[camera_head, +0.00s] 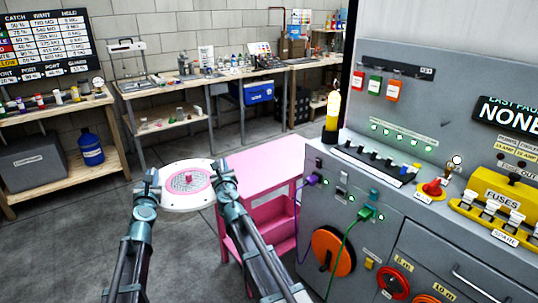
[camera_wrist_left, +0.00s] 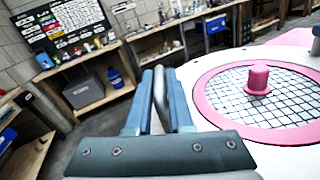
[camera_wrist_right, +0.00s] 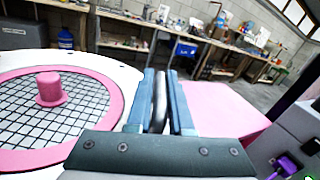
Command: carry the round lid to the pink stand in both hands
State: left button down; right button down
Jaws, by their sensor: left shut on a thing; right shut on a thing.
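The round lid (camera_head: 172,197) is white with a pink ring, a mesh centre and a pink knob. My left gripper (camera_head: 150,180) is shut on its left edge and my right gripper (camera_head: 222,170) is shut on its right edge. The lid is held up between them and looks about level. It also shows in the left wrist view (camera_wrist_left: 220,98) and the right wrist view (camera_wrist_right: 96,125). The pink stand (camera_head: 265,160) is just right of and beyond the lid, with a flat top and open shelves below. Its top also shows in the right wrist view (camera_wrist_right: 225,105).
A grey control console (camera_head: 310,205) with cables, switches and an orange dial stands right of the stand. Wooden workbenches (camera_head: 165,90) line the back wall. A wooden shelf (camera_head: 110,165) with a blue jug (camera_head: 90,148) is at the left. Grey floor is clear between.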

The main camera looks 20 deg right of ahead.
aim_at(270, 161)
jog(key=i, duration=0.65)
jog(key=z, duration=0.75)
jog(key=i, duration=0.5)
